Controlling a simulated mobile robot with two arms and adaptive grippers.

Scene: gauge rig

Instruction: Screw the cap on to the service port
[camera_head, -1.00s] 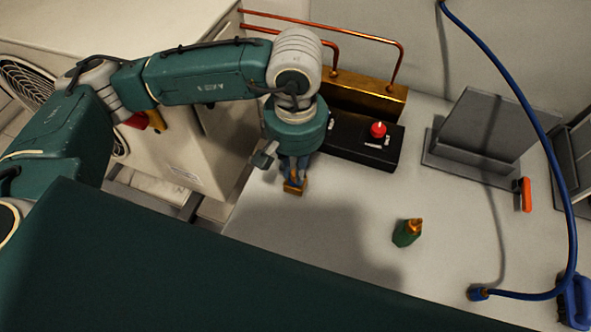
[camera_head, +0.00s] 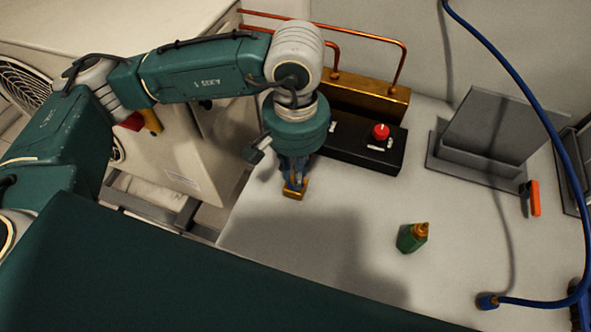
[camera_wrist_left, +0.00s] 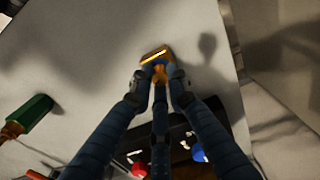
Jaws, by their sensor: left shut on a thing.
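My left gripper (camera_head: 294,182) points down at the left part of the light table. Its fingers are closed around a small brass-coloured piece (camera_head: 293,194). In the left wrist view, the left gripper's fingertips (camera_wrist_left: 159,78) meet at this piece (camera_wrist_left: 153,54), with a bit of blue between them. The fingers hide much of it, so I cannot tell whether it is the cap or the port, or whether it touches the table. A brass-coloured bar (camera_head: 372,93) with copper pipes stands behind. My right gripper is not in view.
A black block (camera_head: 370,150) with a red knob (camera_head: 381,131) stands close behind the gripper; the wrist view also shows a blue knob (camera_wrist_left: 198,153). A blue hose (camera_head: 545,130) and grey stand (camera_head: 488,125) are farther right.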

